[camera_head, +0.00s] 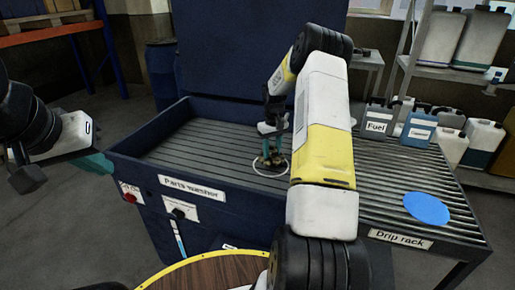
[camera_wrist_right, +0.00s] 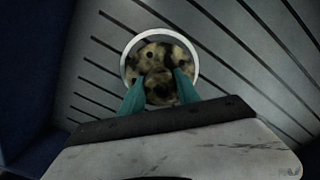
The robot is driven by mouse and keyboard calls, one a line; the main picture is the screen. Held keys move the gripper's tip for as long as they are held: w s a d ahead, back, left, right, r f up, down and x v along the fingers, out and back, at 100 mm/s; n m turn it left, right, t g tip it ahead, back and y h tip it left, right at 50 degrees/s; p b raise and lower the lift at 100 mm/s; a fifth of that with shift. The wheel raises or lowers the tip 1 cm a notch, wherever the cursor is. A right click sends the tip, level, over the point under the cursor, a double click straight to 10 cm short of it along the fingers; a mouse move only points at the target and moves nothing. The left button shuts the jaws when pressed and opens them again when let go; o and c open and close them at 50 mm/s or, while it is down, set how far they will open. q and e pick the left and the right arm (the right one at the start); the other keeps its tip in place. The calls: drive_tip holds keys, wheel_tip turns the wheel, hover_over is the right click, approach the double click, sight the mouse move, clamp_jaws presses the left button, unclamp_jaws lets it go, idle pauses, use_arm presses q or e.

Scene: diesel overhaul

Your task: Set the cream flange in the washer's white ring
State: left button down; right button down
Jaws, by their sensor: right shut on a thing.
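The cream flange (camera_wrist_right: 158,53), round and blotched with dark grime, shows in the right wrist view between and beyond the teal fingertips. My right gripper (camera_wrist_right: 161,88) is shut on it and points down into the parts washer (camera_head: 192,142). The white ring (camera_head: 256,170) lies on the washer's ribbed floor. In the wrist view the flange sits inside the ring's outline; I cannot tell whether it rests on the floor or is just above. In the head view the fingers (camera_head: 269,161) mostly hide the flange. My left gripper (camera_head: 97,163) is off the washer's left side, its fingers only partly visible.
The drip rack (camera_head: 460,212) adjoins on the right, with a blue disc (camera_head: 427,208) on it. Blue and white jugs (camera_head: 420,128) stand at its back. The washer's raised blue lid (camera_head: 235,60) is behind. A round wooden top (camera_head: 205,275) is in front. My right arm hides part of the washer.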

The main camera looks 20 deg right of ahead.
sight(271, 156)
drive_tip(key=shift+w, duration=0.5)
drive_tip(key=shift+f, duration=1.75)
drive_tip(key=shift+f, duration=0.1)
drive_tip(key=c, duration=0.9)
unclamp_jaws()
drive_tip(key=shift+f, duration=0.1)
